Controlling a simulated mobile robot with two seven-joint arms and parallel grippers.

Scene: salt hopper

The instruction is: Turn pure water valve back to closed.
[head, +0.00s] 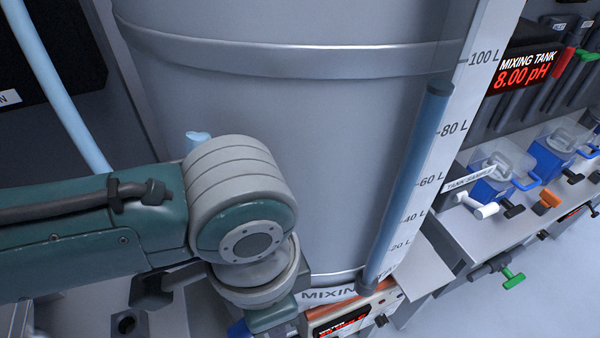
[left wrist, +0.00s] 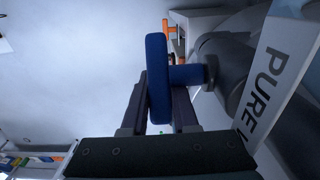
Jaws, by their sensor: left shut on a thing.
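The pure water valve's blue handle (left wrist: 157,78) shows in the left wrist view, with its flat bar running along the picture's height. Its blue stem leads right to a dark grey pipe fitting (left wrist: 222,65). A white label reading "PURE W" (left wrist: 272,75), cut off at the edge, is beside it. My left gripper (left wrist: 162,90) is shut on the handle, one finger on each side of the bar. In the head view my left arm reaches in from the left and hides most of the gripper and valve; a small blue piece shows at the bottom. My right gripper is in neither view.
The large grey mixing tank (head: 290,115) stands behind my arm. Its blue level tube (head: 410,180) tops out between the 80 L and 100 L marks. A red display (head: 523,74) reads 8.00 pH. Several other coloured valve handles line the right side. Pale floor is clear at lower right.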

